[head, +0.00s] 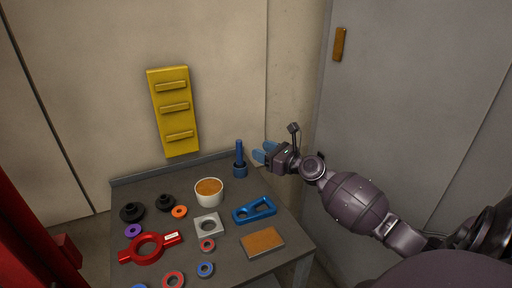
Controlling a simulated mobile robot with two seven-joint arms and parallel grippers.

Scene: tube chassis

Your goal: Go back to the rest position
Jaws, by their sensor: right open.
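My right gripper (264,152) is at the end of the dark purple arm that comes in from the right. Its two blue fingers point left and are apart, with nothing seen between them. In the picture it sits just right of the upright blue peg (239,160) at the back right corner of the grey table (222,266). Whether it is above the table or beside it is hard to tell. My left gripper is not in view.
On the table are a white cup (209,199), a blue bracket (255,210), a grey square block (208,226), a brown-topped block (262,243), a red ring tool (149,248) and several small rings. A yellow rack (161,92) hangs on the wall. A grey door (400,100) stands right.

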